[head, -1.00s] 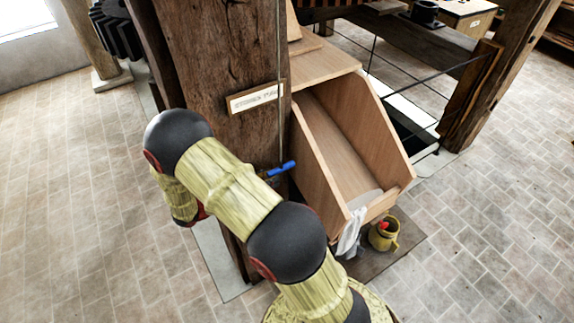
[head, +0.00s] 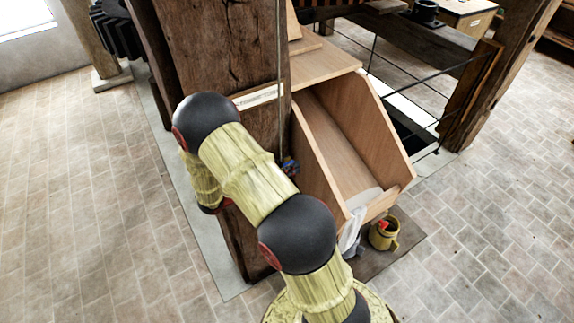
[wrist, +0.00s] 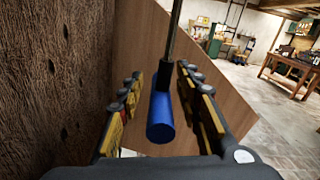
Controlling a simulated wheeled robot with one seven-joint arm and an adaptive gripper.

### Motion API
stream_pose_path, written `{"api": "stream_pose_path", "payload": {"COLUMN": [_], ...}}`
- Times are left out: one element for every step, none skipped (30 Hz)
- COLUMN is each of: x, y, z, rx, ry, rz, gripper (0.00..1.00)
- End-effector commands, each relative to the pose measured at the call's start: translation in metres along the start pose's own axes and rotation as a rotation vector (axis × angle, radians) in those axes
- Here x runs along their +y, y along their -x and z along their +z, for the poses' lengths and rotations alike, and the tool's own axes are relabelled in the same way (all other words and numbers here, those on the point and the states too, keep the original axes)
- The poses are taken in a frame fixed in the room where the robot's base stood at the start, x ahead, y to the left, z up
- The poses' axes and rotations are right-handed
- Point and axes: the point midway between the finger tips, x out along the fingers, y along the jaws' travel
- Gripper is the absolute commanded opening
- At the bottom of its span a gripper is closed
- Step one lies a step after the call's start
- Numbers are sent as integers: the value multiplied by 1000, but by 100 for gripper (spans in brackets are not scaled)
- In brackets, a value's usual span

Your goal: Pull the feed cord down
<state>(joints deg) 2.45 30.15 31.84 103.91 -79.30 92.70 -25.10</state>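The feed cord hangs along the wooden post; it shows as a thin line in the head view (head: 280,95) and as a dark rod-like length at top centre of the wrist view (wrist: 174,40). At its lower end is a blue handle (wrist: 160,118), mostly hidden in the head view. My gripper (wrist: 163,100) is open, with one finger on each side of the handle. Narrow gaps show between the handle and both fingers.
The wooden post (head: 235,50) with a white label (head: 262,96) stands close on the left of my gripper. A wooden chute (head: 345,145) is close on the right, with a white cloth (head: 350,230) and a yellow mug (head: 384,234) below. Open brick floor lies left.

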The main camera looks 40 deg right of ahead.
Motion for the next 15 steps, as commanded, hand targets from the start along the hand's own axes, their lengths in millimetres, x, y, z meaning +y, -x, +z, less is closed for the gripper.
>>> {"api": "stream_pose_path", "payload": {"x": [0, 0, 0, 0, 0, 0, 0, 0, 0, 0, 0, 0, 0, 0, 0], "y": [0, 0, 0, 0, 0, 0, 0, 0, 0, 0, 0, 0, 0, 0, 0], "z": [0, 0, 0, 0, 0, 0, 0, 0, 0, 0, 0, 0, 0, 0, 0], "rx": [0, 0, 0, 0, 0, 0, 0, 0, 0, 0, 0, 1, 1, 1, 1], "ry": [0, 0, 0, 0, 0, 0, 0, 0, 0, 0, 0, 0, 0, 0, 0], "rz": [0, 0, 0, 0, 0, 0, 0, 0, 0, 0, 0, 0, 0, 0, 0], "gripper": [35, 35, 35, 33, 31, 29, 27, 25, 23, 22, 20, 18, 16, 14, 12]}}
